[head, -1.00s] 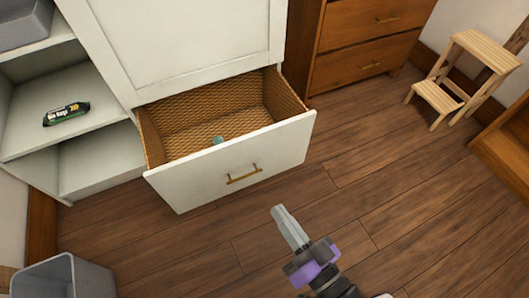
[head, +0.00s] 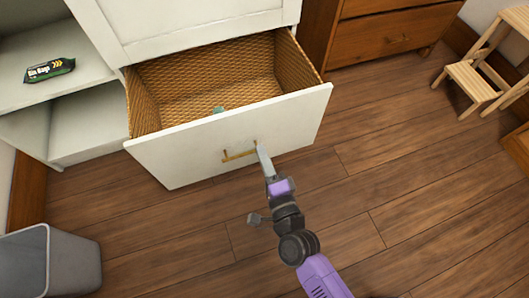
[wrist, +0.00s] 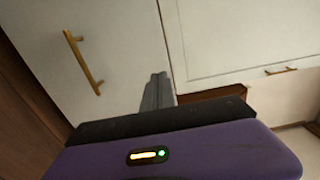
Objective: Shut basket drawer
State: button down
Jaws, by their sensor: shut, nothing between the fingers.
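The basket drawer (head: 290,118) is pulled well out of the white cabinet. It has a white front, woven inner walls and a brass bar handle (head: 240,156). A small teal item (head: 218,110) shows inside, mostly hidden by the front. My gripper (head: 261,146) is shut and empty, its tip at the right end of the handle in the head view. I cannot tell whether it touches the front. In the wrist view the gripper (wrist: 157,77) points at the white front, with the brass handle (wrist: 83,62) to its left.
A shelf with a dark green bin-bags pack (head: 50,70) is at left. A grey bin (head: 50,262) stands at lower left. A wooden chest (head: 385,38) and a step stool (head: 478,75) are at right. The floor before the drawer is clear.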

aim_at(246, 115)
jog(key=b+x, duration=0.1)
jog(key=x, duration=1)
jog(key=shift+s+b, duration=0.1)
jog(key=shift+b, duration=0.2)
